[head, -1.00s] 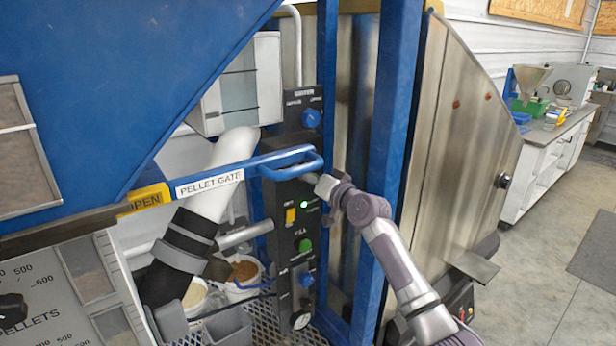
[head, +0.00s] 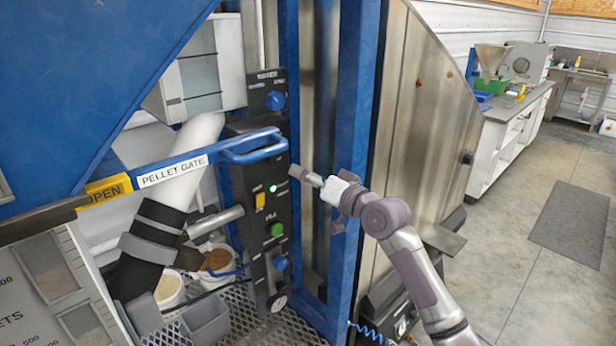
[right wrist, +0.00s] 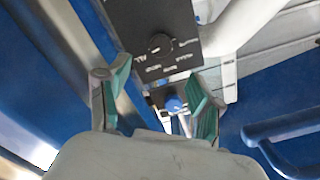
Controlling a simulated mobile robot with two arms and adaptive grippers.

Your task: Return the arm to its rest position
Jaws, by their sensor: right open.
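My right arm comes in from the lower right in the head view. Its gripper (head: 305,178) is open and empty, a little right of the black control panel (head: 259,190) and in front of the blue frame posts. In the right wrist view the two green-padded fingers (right wrist: 158,95) stand apart with nothing between them. Beyond them show part of a black panel with a knob (right wrist: 160,44) and a blue knob (right wrist: 174,103). My left gripper is not in view.
The blue pellet gate handle (head: 253,146) sticks out left of the gripper. A blue post (head: 352,120) stands close behind it. Two white buckets (head: 217,262) and a grey bin (head: 206,322) stand at the lower left.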

